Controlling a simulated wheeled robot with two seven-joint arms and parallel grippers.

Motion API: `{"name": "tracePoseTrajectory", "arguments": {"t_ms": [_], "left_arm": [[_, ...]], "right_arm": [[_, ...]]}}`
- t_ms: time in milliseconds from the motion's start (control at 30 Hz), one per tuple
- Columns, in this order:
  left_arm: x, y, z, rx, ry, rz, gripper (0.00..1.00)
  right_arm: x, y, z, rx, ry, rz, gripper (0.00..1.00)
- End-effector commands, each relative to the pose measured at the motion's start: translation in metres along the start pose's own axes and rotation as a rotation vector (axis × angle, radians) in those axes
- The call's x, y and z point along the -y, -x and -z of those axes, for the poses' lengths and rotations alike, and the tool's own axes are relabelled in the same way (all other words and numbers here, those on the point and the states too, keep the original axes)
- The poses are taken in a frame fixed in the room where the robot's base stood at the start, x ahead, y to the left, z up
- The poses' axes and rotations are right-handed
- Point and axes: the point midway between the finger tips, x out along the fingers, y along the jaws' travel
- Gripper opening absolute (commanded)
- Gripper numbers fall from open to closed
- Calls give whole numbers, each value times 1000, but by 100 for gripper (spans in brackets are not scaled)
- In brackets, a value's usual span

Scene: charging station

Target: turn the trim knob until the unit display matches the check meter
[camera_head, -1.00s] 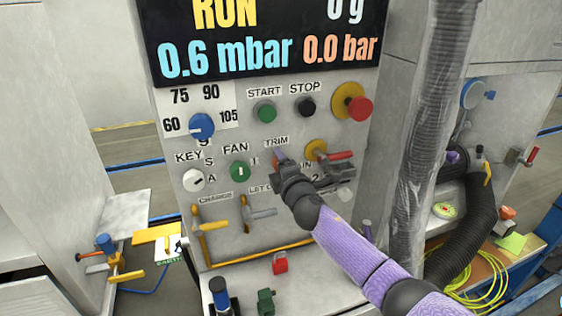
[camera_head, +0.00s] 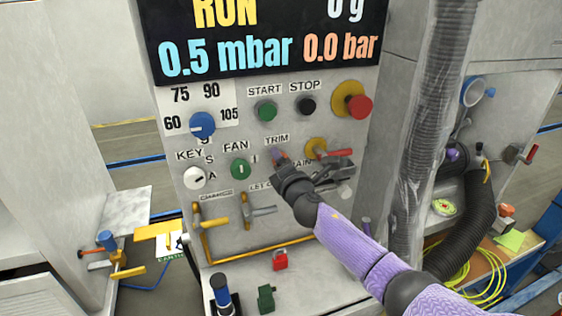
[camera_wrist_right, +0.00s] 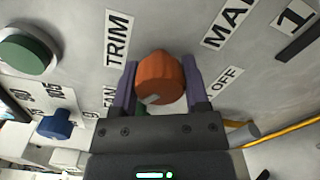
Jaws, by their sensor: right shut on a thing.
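The unit display (camera_head: 265,38) at the top of the grey panel reads RUN, 0 g, 0.5 mbar in blue and 0.0 bar in orange. The trim knob (camera_wrist_right: 160,78) is orange with a pale mark at its lower left, under the TRIM label. My right gripper (camera_wrist_right: 161,90) is shut on the knob, one purple finger on each side. In the head view my right gripper (camera_head: 281,161) reaches the panel from the lower right and mostly hides the knob. I cannot pick out a check meter. My left gripper is not in view.
Close around are the green fan switch (camera_head: 240,168), the key switch (camera_head: 195,178), a red-handled valve (camera_head: 330,152) and yellow levers (camera_head: 208,222). A red emergency button (camera_head: 359,107) sits up right. A ribbed hose (camera_head: 425,130) hangs right of the panel.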

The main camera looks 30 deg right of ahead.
Motion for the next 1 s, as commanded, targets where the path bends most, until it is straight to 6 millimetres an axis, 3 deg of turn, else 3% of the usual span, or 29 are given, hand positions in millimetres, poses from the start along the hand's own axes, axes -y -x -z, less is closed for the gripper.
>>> {"name": "tracePoseTrajectory", "arguments": {"t_ms": [133,167,300,667,1000], "left_arm": [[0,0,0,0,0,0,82],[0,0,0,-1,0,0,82],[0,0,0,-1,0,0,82],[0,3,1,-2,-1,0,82],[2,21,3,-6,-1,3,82]], "right_arm": [[2,0,1,-2,-1,3,0],[2,0,1,-2,-1,3,63],[1,0,1,-2,-1,2,93],[0,6,0,-2,-1,1,93],[0,76,0,-4,-2,3,93]]}}
